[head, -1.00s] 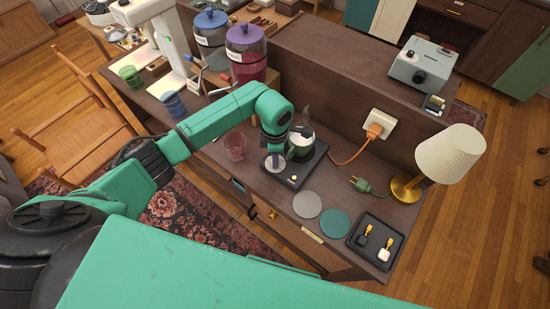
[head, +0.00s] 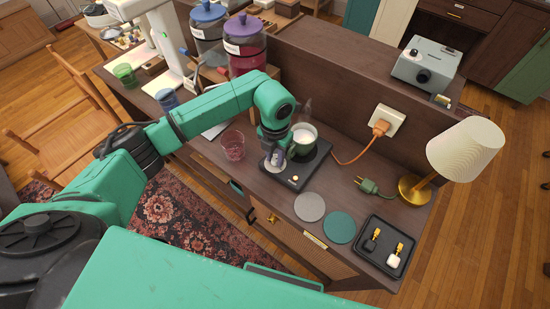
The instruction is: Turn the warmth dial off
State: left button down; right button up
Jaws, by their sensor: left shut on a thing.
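A black warmer (head: 312,166) sits on the brown counter, with a green-and-white cup of pale liquid (head: 303,138) standing on it. Faint steam shows above the cup. The warmth dial (head: 273,166) is a pale round disc at the warmer's left front corner, partly covered by my gripper. My left gripper (head: 277,158) points down over the dial and is shut on its raised grip. A small glowing light (head: 295,178) shows on the warmer's front edge. The dial's exact setting is too small to read. My right gripper is not in view.
A pink glass (head: 233,146) stands left of the warmer. Grey (head: 309,207) and green (head: 339,226) coasters, a black tray (head: 372,262), a loose plug (head: 365,186) and a lamp (head: 462,150) are to the right. An orange cord runs to a wall socket (head: 386,119).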

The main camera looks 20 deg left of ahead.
pick_arm(q)
jog(key=n+b, duration=0.1)
jog(key=n, duration=0.3)
jog(key=shift+w+n, duration=0.1)
jog(key=shift+n, duration=0.2)
jog(key=n+b, duration=0.1)
jog(key=n, duration=0.2)
jog(key=shift+n, duration=0.4)
jog(key=n+b, duration=0.1)
jog(key=n, duration=0.2)
jog(key=shift+n, duration=0.3)
jog(key=n, duration=0.3)
jog(key=shift+r+n+b, duration=0.1)
jog(key=shift+n+b, duration=0.2)
jog(key=n, duration=0.6)
jog(key=shift+w, duration=0.1)
jog(key=n, duration=0.6)
jog(key=shift+r+n, duration=0.1)
jog(key=shift+n, duration=0.3)
